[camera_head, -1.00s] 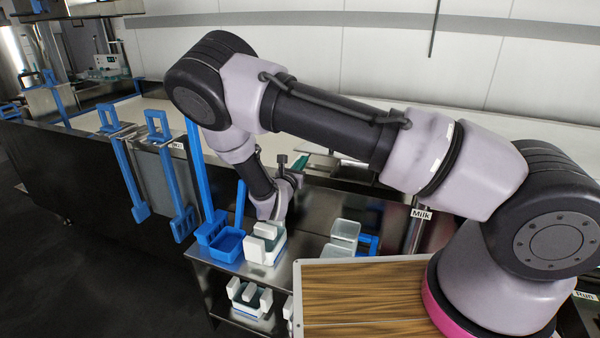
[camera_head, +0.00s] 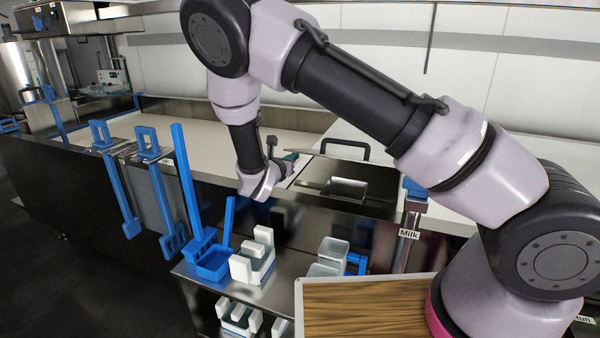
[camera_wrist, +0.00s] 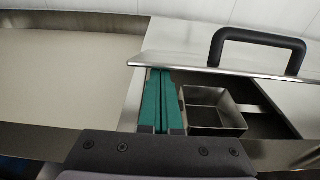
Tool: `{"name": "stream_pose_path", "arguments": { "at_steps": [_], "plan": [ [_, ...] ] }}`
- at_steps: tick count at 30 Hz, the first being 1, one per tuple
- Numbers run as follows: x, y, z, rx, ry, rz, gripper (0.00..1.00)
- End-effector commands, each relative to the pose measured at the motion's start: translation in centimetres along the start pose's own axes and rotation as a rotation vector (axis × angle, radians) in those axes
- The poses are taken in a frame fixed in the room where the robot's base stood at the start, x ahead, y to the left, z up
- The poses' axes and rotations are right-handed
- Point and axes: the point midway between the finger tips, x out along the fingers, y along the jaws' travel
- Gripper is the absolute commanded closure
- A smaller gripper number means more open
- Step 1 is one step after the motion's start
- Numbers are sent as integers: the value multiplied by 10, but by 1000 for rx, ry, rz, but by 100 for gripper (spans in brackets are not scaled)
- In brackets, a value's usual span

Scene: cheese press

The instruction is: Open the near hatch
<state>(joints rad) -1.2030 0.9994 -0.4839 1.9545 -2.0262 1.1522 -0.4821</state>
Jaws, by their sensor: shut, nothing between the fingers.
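The near hatch is a thin metal lid (camera_wrist: 225,73) with a black bar handle (camera_wrist: 262,42). In the head view the handle (camera_head: 345,146) stands behind the lid's front edge. In front of that edge, a dark opening shows with a square metal tray (camera_wrist: 213,108) inside; the tray is also in the head view (camera_head: 347,188). My gripper (camera_wrist: 158,72) is shut and empty, its teal fingers at the left of the opening and their tips at the lid's front edge. I cannot tell whether they touch the lid. In the head view my gripper (camera_head: 291,157) is partly hidden by my wrist.
A long vat with a pale inside (camera_head: 230,138) lies left of the hatch. Blue-handled tools (camera_head: 160,185) hang on its front. A steel cart (camera_head: 283,297) below holds a blue bin (camera_head: 214,262), white blocks (camera_head: 255,262) and clear containers (camera_head: 330,255). A Milk sign (camera_head: 409,234) is at right.

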Motion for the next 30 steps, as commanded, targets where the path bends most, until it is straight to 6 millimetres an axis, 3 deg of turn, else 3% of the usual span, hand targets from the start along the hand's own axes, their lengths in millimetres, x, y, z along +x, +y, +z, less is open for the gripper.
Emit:
{"name": "stream_pose_path", "arguments": {
  "at_steps": [1,8,13,18,24,30],
  "plan": [
    [1,4,17,13,28,-1,100],
    [16,9,78,15,194,-3,100],
    [39,8,124,20,327,-3,100],
    [67,9,164,9,322,-3,100],
    [97,8,199,7,321,-4,100],
    [116,9,217,3,322,-2,100]
  ]
}}
